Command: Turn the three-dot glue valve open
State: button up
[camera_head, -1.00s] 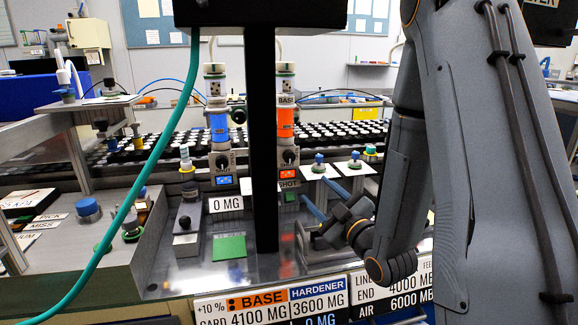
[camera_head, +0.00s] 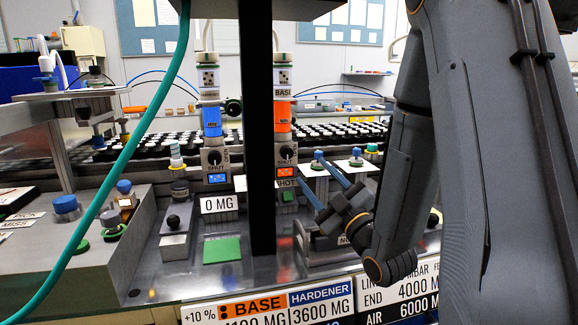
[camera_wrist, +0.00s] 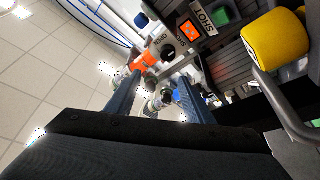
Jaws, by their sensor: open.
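Two glue columns stand at the back of the bench in the head view. The right one has an orange BASE cartridge (camera_head: 282,118), the left one a blue cartridge (camera_head: 211,122). Each has a black valve knob below it, right (camera_head: 287,153) and left (camera_head: 214,157). Dots mark the caps, too small to count surely. My gripper (camera_head: 312,171) is open and empty, to the lower right of the right knob. In the wrist view, its two blue fingers (camera_wrist: 160,78) are apart, and the right knob (camera_wrist: 168,52) with its OPEN/SHUT plate shows beyond them, not touched.
A black post (camera_head: 256,130) stands between the columns and hides part of the bench. Blue-topped parts (camera_head: 319,156) stand right of the right column. A green pad (camera_head: 222,250) lies in front of the left column. A yellow part (camera_wrist: 275,40) shows close in the wrist view.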

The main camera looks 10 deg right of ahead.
aim_at(289, 155)
jog(key=x, duration=0.4)
jog(key=f+x, duration=0.1)
jog(key=x, duration=0.4)
jog(key=f+p+x, duration=0.1)
jog(key=x, duration=0.3)
jog(key=shift+w+f, duration=0.1)
jog(key=shift+w, duration=0.5)
jog(key=shift+c, duration=0.5)
jog(key=c, duration=1)
jog(key=shift+o, duration=0.3)
